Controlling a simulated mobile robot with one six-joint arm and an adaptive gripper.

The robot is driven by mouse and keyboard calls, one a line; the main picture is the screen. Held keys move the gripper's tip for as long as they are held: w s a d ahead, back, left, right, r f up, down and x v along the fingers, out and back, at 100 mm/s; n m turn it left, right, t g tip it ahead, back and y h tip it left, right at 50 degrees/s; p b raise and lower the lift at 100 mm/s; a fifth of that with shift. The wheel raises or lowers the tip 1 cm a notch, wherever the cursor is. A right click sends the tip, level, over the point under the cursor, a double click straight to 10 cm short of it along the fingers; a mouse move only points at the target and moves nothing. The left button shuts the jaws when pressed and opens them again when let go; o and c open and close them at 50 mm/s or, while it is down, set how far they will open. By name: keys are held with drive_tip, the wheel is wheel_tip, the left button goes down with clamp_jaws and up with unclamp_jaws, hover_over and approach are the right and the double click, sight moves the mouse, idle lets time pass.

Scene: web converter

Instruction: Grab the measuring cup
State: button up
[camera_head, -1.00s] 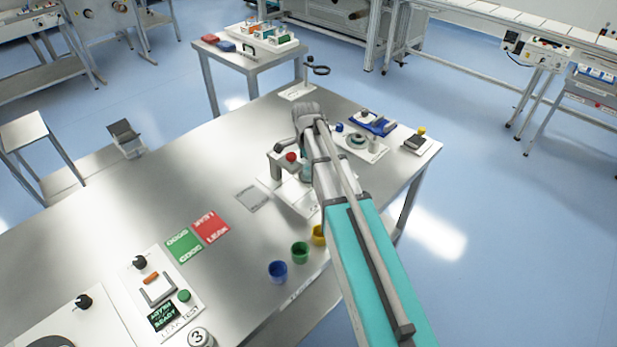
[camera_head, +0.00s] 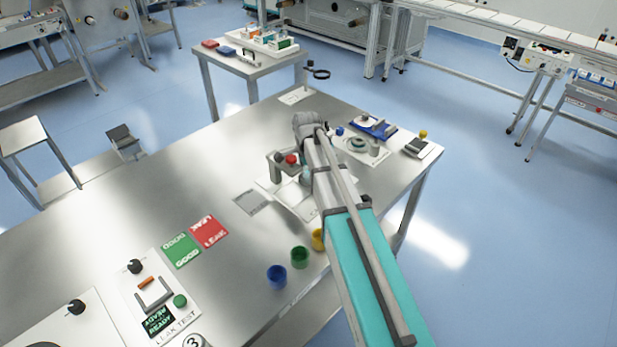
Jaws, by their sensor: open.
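No measuring cup can be told for certain. Three small open cups stand near the front edge of the steel table: a blue cup (camera_head: 277,277), a green cup (camera_head: 299,257) and a yellow cup (camera_head: 318,239), the last partly hidden by my arm. My arm reaches from the lower right over the table, and its grey far end is above the area beside a press-like device with a red knob (camera_head: 291,159). My gripper's fingers are hidden behind the arm, so nothing shows of what is between or below them.
The steel table (camera_head: 130,215) also bears a leak test panel (camera_head: 157,298), green and red cards (camera_head: 181,250), a blue-topped device (camera_head: 374,128) and a small scale-like box (camera_head: 418,147). A side table (camera_head: 245,67) stands behind. The left part of the table is mostly clear.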

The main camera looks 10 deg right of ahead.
drive_tip(key=c, duration=1.2)
drive_tip(key=shift+r, duration=0.15)
wheel_tip(320, 180, up, 3)
drive_tip(key=p, duration=0.3)
drive_tip(key=s+d+r+p, duration=0.1)
drive_tip(key=s+r+p, duration=0.2)
drive_tip(key=s, duration=0.1)
drive_tip(key=s+d+r+p, duration=0.2)
drive_tip(key=s+r+p, duration=0.1)
drive_tip(key=s, duration=0.1)
drive_tip(key=s+d+r+p, duration=0.2)
drive_tip(key=s+r+p, duration=0.1)
drive_tip(key=s+p, duration=0.1)
drive_tip(key=shift+s+d+r, duration=0.1)
drive_tip(key=shift+s+r, duration=0.25)
drive_tip(key=shift+s, duration=0.15)
